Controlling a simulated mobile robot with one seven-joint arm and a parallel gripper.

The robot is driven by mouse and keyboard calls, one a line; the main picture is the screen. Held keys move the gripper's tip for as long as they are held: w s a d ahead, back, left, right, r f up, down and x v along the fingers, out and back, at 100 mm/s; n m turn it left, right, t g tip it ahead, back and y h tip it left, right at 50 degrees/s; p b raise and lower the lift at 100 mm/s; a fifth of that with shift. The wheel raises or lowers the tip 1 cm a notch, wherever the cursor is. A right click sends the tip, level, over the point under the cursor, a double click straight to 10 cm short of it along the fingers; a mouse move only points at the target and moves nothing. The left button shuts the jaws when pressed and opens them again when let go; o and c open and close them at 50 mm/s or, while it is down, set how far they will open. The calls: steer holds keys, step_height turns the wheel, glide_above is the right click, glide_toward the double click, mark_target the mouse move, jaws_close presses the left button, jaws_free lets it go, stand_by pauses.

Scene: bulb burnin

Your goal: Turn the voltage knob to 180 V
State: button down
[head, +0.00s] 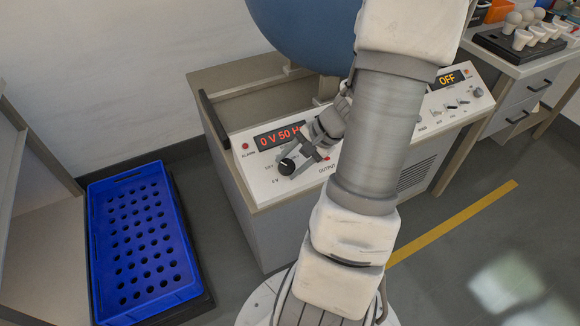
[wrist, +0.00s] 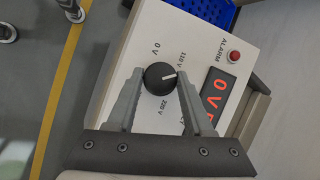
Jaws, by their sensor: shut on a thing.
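The voltage knob (head: 287,166) is a round black dial on the white sloping panel at the left end of the console.
A red alarm lamp (wrist: 234,56) is near the display. A second display (head: 447,79) reads OFF, with switches beside it. A blue crate with holes (head: 200,289) stands on the left. A bench with white bulbs (head: 523,40) is at the right. A large blue sphere (head: 305,35) is above.

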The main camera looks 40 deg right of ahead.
steer(key=m+t+b, duration=0.1)
steer(key=m, duration=0.1)
steer(key=m+t+b, duration=0.1)
steer(key=m+b, duration=0.1)
steer(key=m, duration=0.1)
steer(key=shift+s+f+h, duration=0.1)
steer(key=shift+f+h, duration=0.1)
steer(key=shift+h, duration=0.1)
steer(key=shift+a+r+m+t+b, duration=0.1)
steer(key=shift+r+m+t+b, duration=0.05)
steer(key=shift+m+t+b, duration=0.8)
steer(key=shift+m+g, duration=0.25)
steer(key=shift+m, duration=0.1)
steer(key=shift+c, duration=1.5)
jaws_free()
steer(key=p+v, duration=0.6)
steer(key=v, duration=1.1)
steer(key=shift+s+a+r+h+p, duration=0.2)
steer(key=shift+r+h+p, duration=0.1)
steer(key=shift+p, duration=0.1)
